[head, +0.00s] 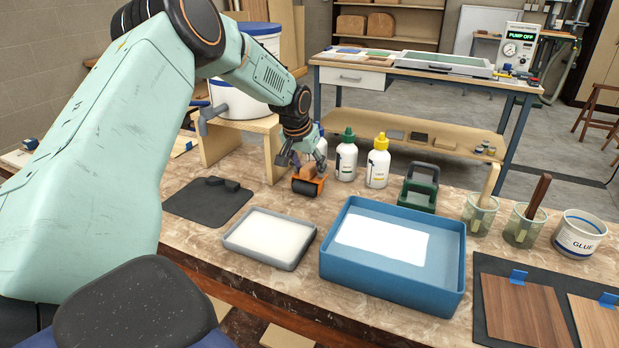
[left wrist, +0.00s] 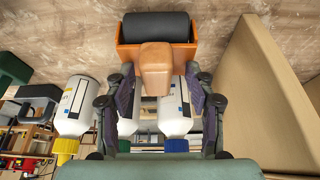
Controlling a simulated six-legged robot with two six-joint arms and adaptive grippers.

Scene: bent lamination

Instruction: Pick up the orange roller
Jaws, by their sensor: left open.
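The orange roller (head: 309,185) stands on the workbench, beside the wooden stand and in front of the white bottles. It has an orange frame, a dark cylinder and a tan-orange handle block. In the left wrist view the roller (left wrist: 156,32) is at the top centre, with its handle pointing toward my gripper. My left gripper (head: 302,158) is just above and behind the roller. Its fingers are open, one on each side of the handle, with gaps visible in the left wrist view (left wrist: 161,80). My right gripper is in neither view.
A wooden stand (head: 217,147) with a large white bucket (head: 240,92) is close left of the gripper. Bottles with green (head: 346,160) and yellow (head: 378,165) caps stand right behind the roller. A grey tray (head: 240,243) and blue tray (head: 390,278) lie in front.

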